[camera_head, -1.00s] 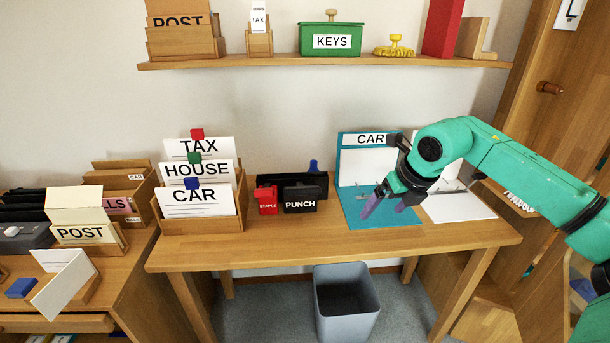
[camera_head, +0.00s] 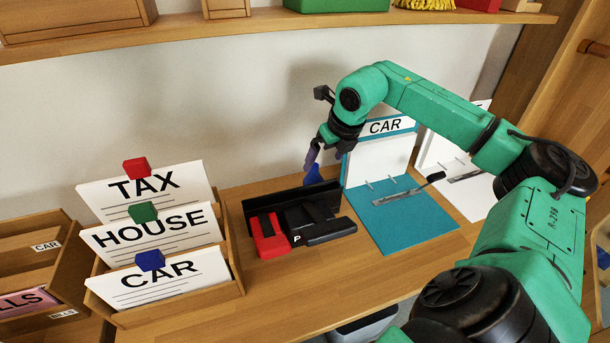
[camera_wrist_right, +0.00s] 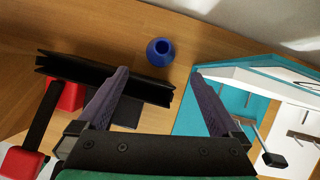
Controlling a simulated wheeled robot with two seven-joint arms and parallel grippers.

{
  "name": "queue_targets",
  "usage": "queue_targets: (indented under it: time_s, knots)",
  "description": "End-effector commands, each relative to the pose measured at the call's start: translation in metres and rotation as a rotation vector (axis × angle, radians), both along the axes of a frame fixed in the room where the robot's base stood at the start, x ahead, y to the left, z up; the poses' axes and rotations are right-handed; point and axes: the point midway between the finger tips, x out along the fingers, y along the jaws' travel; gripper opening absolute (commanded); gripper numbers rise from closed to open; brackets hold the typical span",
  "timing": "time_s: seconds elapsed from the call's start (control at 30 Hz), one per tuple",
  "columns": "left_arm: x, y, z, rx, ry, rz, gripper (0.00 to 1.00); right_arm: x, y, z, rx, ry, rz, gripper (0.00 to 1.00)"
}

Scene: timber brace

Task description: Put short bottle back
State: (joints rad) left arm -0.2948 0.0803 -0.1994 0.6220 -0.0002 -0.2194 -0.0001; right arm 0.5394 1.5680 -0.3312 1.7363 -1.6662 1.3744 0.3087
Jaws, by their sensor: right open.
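A short blue bottle (camera_head: 313,174) stands on the desk behind the right end of the black holder. The wrist view shows the bottle (camera_wrist_right: 160,52) from above, its round mouth facing up. My right gripper (camera_head: 326,158) hangs above and close to the bottle, with its fingers pointing down. In the wrist view my right gripper (camera_wrist_right: 158,75) is open and empty, and the bottle appears between and just beyond the fingertips, not gripped. In the head view the holder and a finger hide part of the bottle. My left gripper is in neither view.
The black holder (camera_head: 262,204) has a red stapler (camera_head: 270,240) and a black punch (camera_head: 328,232) at its front. A teal CAR board (camera_head: 415,232) lies to the right. A card box (camera_head: 232,262) stands left. A shelf (camera_head: 200,35) runs above.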

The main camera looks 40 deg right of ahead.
Motion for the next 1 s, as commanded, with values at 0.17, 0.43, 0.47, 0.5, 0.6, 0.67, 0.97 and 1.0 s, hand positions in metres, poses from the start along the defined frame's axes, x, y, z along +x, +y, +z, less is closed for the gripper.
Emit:
queue_targets:
  time_s: [0.17, 0.43, 0.47, 0.5, 0.6, 0.67, 0.97, 1.0]
  knots:
    - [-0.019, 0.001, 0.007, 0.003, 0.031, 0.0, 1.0, 0.019, -0.001, -0.042, 0.005, 0.003, 0.001, 1.0]
    - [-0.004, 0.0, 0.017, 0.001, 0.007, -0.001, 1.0, 0.035, -0.005, -0.079, 0.005, 0.004, 0.0, 1.0]
    - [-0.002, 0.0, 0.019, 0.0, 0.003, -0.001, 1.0, 0.037, -0.005, -0.085, 0.005, 0.004, 0.0, 1.0]
    - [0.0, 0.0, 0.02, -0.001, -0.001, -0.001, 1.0, 0.04, -0.006, -0.092, 0.005, 0.002, -0.001, 1.0]
    - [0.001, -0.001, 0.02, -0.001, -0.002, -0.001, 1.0, 0.046, -0.007, -0.106, 0.003, 0.002, 0.0, 1.0]
    - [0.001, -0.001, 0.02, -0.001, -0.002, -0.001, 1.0, 0.047, -0.008, -0.109, 0.001, 0.001, 0.0, 1.0]
    - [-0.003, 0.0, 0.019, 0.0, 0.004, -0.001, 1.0, 0.047, -0.008, -0.109, 0.0, 0.001, 0.0, 0.46]
    - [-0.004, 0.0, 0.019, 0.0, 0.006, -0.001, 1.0, 0.047, -0.008, -0.109, 0.0, 0.001, 0.0, 0.31]
